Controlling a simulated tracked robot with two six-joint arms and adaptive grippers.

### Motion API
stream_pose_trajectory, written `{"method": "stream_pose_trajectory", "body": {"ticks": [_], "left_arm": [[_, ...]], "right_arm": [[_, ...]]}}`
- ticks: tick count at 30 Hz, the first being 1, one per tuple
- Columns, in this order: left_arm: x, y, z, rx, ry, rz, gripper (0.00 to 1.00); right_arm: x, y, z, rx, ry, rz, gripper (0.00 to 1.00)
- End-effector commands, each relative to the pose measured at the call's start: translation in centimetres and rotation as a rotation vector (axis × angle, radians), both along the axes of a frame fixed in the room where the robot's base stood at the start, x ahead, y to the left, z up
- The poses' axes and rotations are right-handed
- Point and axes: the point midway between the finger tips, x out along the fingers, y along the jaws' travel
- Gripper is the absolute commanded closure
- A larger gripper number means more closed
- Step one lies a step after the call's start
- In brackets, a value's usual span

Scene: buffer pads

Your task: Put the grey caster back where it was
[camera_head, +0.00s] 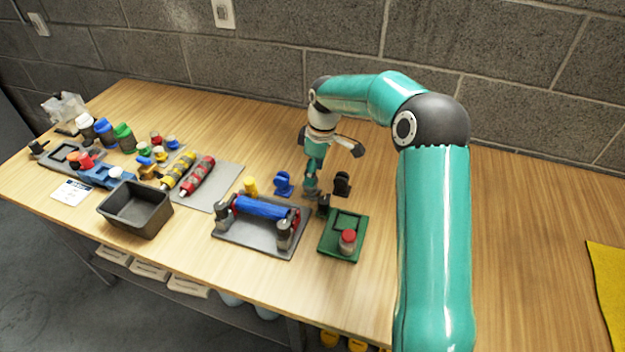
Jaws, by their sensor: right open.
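My right gripper (312,190) points down at the table in the middle of the work area, with its jaws open. It is between a blue caster (283,183) on its left and a dark grey or black caster (342,183) on its right. Both casters stand upright on the wood, apart from the gripper. Something greyish shows at the fingertips, but I cannot tell whether it is a grey caster or part of the gripper. My left gripper is not in view.
A grey tray (258,241) with a blue roller stands front left of the gripper. A dark bin (136,212), bottles and tools fill the left. A yellow mat (610,285) lies far right; wood beside my arm is clear.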

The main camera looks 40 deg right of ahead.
Motion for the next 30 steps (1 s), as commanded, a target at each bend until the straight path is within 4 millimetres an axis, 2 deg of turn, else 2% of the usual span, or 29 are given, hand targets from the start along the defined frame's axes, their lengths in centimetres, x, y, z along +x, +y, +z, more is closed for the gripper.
{"method": "stream_pose_trajectory", "body": {"ticks": [1, 6, 12, 30], "left_arm": [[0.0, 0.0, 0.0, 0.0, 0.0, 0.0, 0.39], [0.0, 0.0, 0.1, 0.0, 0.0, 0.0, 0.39], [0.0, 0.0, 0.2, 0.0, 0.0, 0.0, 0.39], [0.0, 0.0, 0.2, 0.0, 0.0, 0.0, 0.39]], "right_arm": [[-0.1, -0.1, 1.2, -0.002, -0.004, 0.0, 0.43], [-0.4, -0.2, 4.5, -0.001, -0.004, 0.0, 0.43], [-0.7, -0.3, 6.9, 0.0, -0.001, 0.001, 0.43], [-0.7, -0.3, 7.4, 0.001, 0.0, 0.002, 0.43]]}}
